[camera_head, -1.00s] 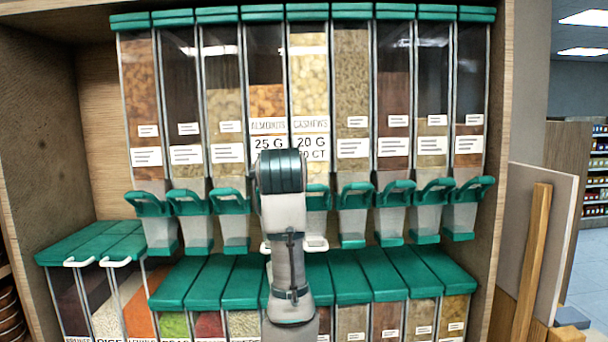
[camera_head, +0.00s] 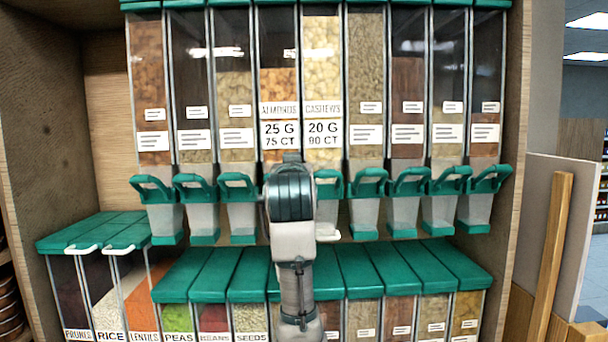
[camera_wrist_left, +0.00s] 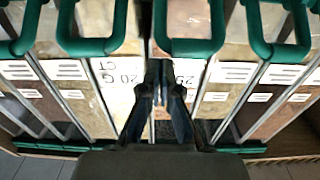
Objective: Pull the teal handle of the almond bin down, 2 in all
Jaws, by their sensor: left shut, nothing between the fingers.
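The almond bin (camera_head: 278,85) is the clear upright dispenser with brown almonds and a "25 G 75 CT" label. Its teal handle is hidden behind my arm in the head view. In the left wrist view, which is upside down, a teal handle (camera_wrist_left: 190,46) above the partly hidden "25" label appears to be the almond one. My left gripper (camera_wrist_left: 161,70) is shut and empty, with its fingertips in front of the label area, just left of that handle in the picture. I cannot tell if they touch anything. My right gripper is not in view.
The cashew bin (camera_head: 322,85) stands directly right of the almond bin, with its own teal handle (camera_head: 328,184). Similar dispensers stand close on both sides. Teal-lidded lower bins (camera_head: 205,275) jut out below. A wooden side wall (camera_head: 45,130) bounds the left.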

